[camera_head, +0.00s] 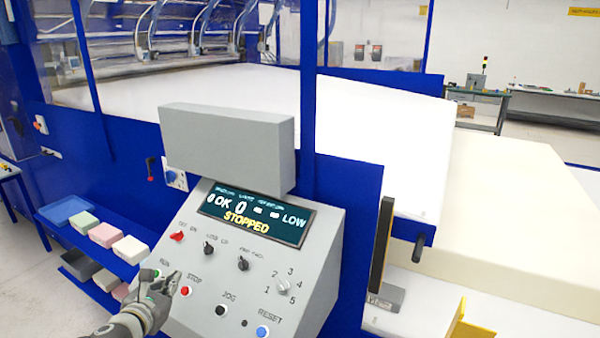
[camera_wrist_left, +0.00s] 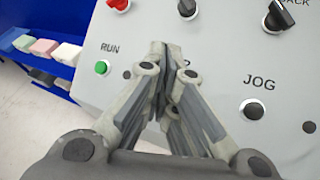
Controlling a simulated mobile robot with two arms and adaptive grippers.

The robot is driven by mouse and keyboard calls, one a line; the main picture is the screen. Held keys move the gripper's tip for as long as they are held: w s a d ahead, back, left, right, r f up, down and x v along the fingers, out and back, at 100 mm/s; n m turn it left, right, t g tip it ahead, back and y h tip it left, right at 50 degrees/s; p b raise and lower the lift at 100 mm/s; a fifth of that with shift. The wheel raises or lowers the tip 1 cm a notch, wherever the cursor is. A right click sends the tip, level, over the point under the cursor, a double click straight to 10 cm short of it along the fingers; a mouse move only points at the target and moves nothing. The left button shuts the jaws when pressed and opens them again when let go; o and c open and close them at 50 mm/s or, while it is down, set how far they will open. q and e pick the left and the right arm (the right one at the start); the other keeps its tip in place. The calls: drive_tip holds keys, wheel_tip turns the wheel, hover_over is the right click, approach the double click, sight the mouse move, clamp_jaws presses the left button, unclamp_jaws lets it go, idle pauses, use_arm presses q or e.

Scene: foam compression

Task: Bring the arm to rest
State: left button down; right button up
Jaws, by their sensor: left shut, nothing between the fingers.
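My left gripper (camera_head: 172,283) is at the lower left of the control panel (camera_head: 252,285) in the head view, close to the STOP button (camera_head: 186,291). In the left wrist view the gripper (camera_wrist_left: 158,48) is shut and empty, with its fingertips over the panel face between RUN and JOG. I cannot tell whether the tips touch the panel. The green RUN button (camera_wrist_left: 102,67) is left of the fingers, and the black JOG button (camera_wrist_left: 254,110) is right of them. The panel display (camera_head: 252,215) reads STOPPED. My right gripper is not in view.
A blue shelf (camera_head: 50,215) with foam blocks (camera_head: 105,235) and a blue tray (camera_head: 65,210) stands left of the panel. A blue RESET button (camera_head: 262,331) is at the panel's lower right. The large blue-framed machine with white foam (camera_head: 500,190) fills the right and back.

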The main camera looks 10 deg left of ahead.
use_arm(q)
drive_tip(key=s+d+f+n+g, duration=0.4)
drive_tip(key=s+d+f+n, duration=0.7)
drive_tip(key=n, duration=0.6)
drive_tip(key=s+d+f+n+g, duration=0.1)
drive_tip(key=s+n+g, duration=0.1)
drive_tip(key=s+n, duration=0.5)
drive_tip(key=s+d+f+n+g+h, duration=0.1)
drive_tip(key=s+d+f+n+g, duration=0.15)
drive_tip(key=s+n, duration=0.45)
drive_tip(key=s+d+f+n+g, duration=0.1)
drive_tip(key=s+n+g, duration=0.1)
drive_tip(key=s+n, duration=0.5)
wheel_tip(320, 180, down, 33)
drive_tip(key=s+m+g+b, duration=0.1)
drive_tip(key=s+g+b, duration=0.15)
drive_tip(key=b, duration=0.45)
drive_tip(key=s+a+f+b, duration=0.1)
drive_tip(key=s+f+b, duration=0.1)
drive_tip(key=s+f, duration=0.6)
drive_tip(key=s+a+f+b, duration=0.2)
drive_tip(key=s+f, duration=0.6)
drive_tip(key=f, duration=0.5)
drive_tip(key=shift+s+a+f+b, duration=0.15)
drive_tip(key=shift+s+f+b, duration=0.2)
drive_tip(key=shift+b, duration=0.4)
